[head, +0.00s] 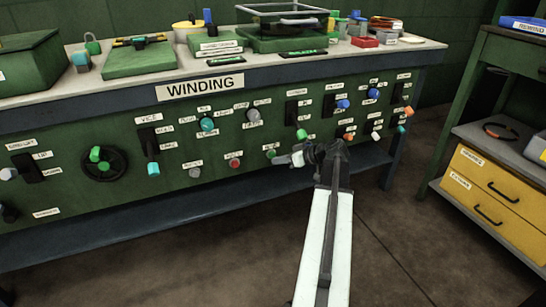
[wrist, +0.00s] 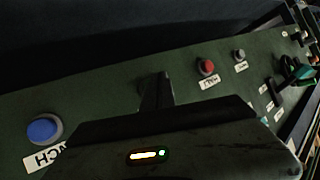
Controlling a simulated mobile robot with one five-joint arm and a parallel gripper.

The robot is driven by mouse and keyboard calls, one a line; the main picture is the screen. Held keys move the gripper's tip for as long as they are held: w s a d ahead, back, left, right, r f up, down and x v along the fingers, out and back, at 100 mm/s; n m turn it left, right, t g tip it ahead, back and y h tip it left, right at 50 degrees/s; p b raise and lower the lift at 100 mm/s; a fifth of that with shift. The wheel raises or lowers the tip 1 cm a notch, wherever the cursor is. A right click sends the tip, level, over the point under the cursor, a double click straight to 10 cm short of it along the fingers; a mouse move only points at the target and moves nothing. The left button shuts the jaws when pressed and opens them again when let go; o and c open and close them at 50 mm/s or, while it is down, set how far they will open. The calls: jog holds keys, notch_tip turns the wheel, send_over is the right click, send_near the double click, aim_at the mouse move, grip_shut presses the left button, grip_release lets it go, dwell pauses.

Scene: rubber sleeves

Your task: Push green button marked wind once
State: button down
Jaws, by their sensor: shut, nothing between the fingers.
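A green button (head: 270,153) sits on the lower row of the dark green panel front under the WINDING sign, right of a red button. Its label is too small to read. My gripper (head: 283,160) is shut and empty, with its tip just right of and very close to the green button; I cannot tell whether they touch. In the wrist view my gripper (wrist: 157,90) points at the panel between a blue button and a red button, and no green button shows there; my gripper may hide it.
The red button (head: 235,163) and a grey button (head: 195,172) are left of the green one. The blue button (wrist: 43,130) is on the other side of my gripper. Knobs and switches crowd the panel (head: 110,190). A cabinet with yellow drawers (head: 485,188) stands at right.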

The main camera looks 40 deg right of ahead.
jog(key=shift+w+d, duration=0.15)
jog(key=shift+w, duration=0.2)
jog(key=shift+w+d+r, duration=0.2)
jog(key=shift+w, duration=0.2)
jog(key=shift+w+d+r, duration=0.15)
jog(key=shift+w, duration=0.25)
dwell(0.9)
jog(key=shift+s, duration=0.15)
jog(key=shift+s+a+p, duration=0.1)
jog(key=shift+s+p, duration=0.05)
jog(key=shift+p, duration=0.15)
jog(key=shift+s+a+f, duration=0.1)
jog(key=shift+s+a, duration=0.25)
jog(key=shift+s, duration=0.55)
jog(key=shift+s+a, duration=0.4)
jog(key=shift+s, duration=0.45)
jog(key=shift+s+a+f, duration=0.1)
jog(key=shift+s+a, duration=0.25)
jog(key=shift+s, duration=0.55)
